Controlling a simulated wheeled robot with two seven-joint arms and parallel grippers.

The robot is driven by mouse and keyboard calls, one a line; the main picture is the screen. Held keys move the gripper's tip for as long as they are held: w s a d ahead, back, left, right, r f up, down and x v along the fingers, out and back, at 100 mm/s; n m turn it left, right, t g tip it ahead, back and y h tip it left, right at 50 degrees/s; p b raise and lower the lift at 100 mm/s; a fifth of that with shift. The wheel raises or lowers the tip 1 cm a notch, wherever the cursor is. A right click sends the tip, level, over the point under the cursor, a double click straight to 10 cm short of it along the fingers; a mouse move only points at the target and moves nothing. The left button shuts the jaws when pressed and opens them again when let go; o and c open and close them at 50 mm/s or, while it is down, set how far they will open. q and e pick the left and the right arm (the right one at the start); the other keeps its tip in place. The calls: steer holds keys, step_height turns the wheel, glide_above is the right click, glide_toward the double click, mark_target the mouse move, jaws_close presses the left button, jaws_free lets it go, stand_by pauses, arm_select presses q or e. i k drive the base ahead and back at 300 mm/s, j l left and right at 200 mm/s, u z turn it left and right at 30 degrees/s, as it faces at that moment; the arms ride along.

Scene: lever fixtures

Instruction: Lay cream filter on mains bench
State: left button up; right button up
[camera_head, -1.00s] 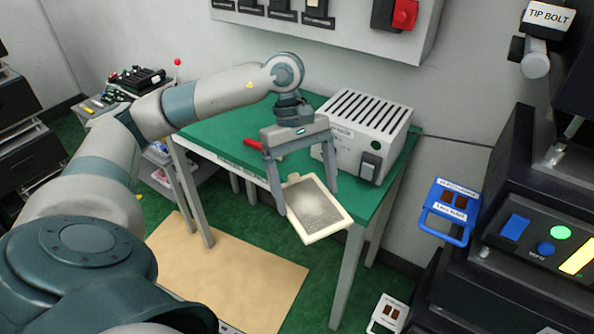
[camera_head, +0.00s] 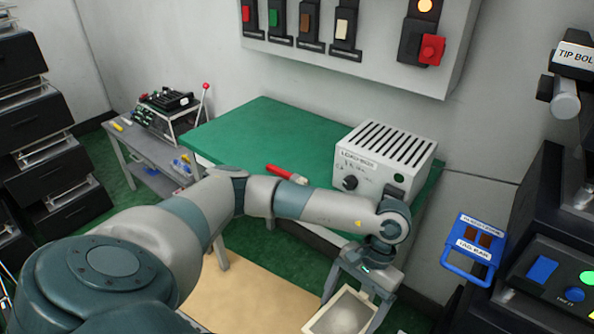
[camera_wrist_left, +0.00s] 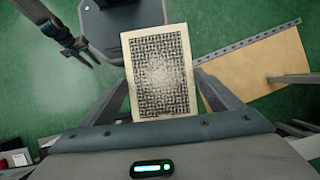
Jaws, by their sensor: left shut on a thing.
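The cream filter (camera_head: 340,316) is a flat cream-framed panel with a grey mesh face. My left gripper (camera_head: 353,302) is shut on it, in front of the bench and below its top. The filter's lower end is cut off by the bottom edge of the head view. In the left wrist view the filter (camera_wrist_left: 158,75) lies between the two fingers. The green-topped bench (camera_head: 250,130) stands behind my left arm, with its left part bare. What seems to be my right gripper (camera_wrist_left: 75,42) shows dark at the wrist view's upper left, its jaws unclear.
A grey load box (camera_head: 385,160) stands on the bench's right part. A red-handled tool (camera_head: 287,173) lies near the front edge. A switch panel (camera_head: 375,45) hangs above. A blue-handled unit (camera_head: 472,248) and black cabinet are at right.

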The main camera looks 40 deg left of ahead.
mark_target(233, 147)
steer(key=k+j+u, duration=0.15)
steer(key=j, duration=1.35)
steer(key=j+u, duration=0.15)
steer(key=j, duration=1.35)
